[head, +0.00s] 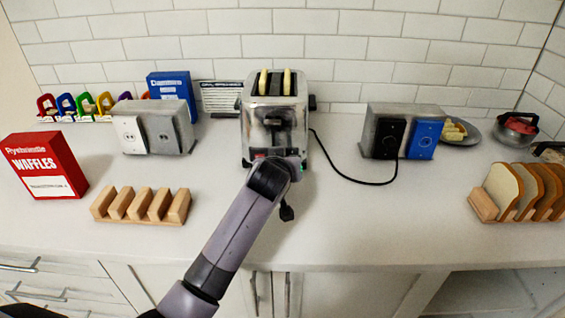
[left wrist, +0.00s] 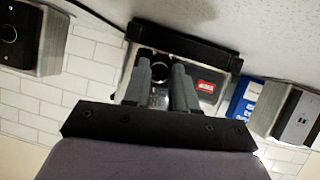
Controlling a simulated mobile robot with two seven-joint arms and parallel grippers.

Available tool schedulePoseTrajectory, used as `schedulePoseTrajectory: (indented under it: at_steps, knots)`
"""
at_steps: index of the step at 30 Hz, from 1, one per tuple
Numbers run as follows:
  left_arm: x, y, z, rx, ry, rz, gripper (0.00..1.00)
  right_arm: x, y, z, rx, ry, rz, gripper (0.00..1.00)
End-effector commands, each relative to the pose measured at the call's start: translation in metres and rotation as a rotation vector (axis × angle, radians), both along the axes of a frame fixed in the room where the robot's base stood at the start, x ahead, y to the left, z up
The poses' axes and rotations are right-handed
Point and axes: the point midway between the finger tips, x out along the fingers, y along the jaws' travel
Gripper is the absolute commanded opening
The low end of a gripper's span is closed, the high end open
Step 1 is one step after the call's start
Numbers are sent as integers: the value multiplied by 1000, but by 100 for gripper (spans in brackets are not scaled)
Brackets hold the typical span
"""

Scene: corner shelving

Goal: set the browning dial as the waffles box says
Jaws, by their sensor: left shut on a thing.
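The red waffles box (head: 45,165) stands at the left, its front toward me; a small printed line on its white label seems to end in a 4. The chrome toaster (head: 275,115) stands at the back middle with two pale slices (head: 275,82) in its slots. My left gripper (head: 283,160) is at the toaster's lower front and hides that part in the head view. In the left wrist view its two fingers (left wrist: 161,85) straddle a dark round dial (left wrist: 160,68), shut on it. The dial's setting is not readable. My right gripper is not in view.
Outlet blocks stand left (head: 165,128) and right (head: 400,130). A wooden rack (head: 140,205) is front left; sliced bread (head: 520,190) is at right.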

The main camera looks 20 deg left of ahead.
Motion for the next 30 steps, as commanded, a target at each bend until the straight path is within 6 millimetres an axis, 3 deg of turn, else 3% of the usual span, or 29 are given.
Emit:
schedulePoseTrajectory:
  at_steps: [30]
  knots:
    - [3,-10,-2,932,263,-3,0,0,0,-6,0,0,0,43]
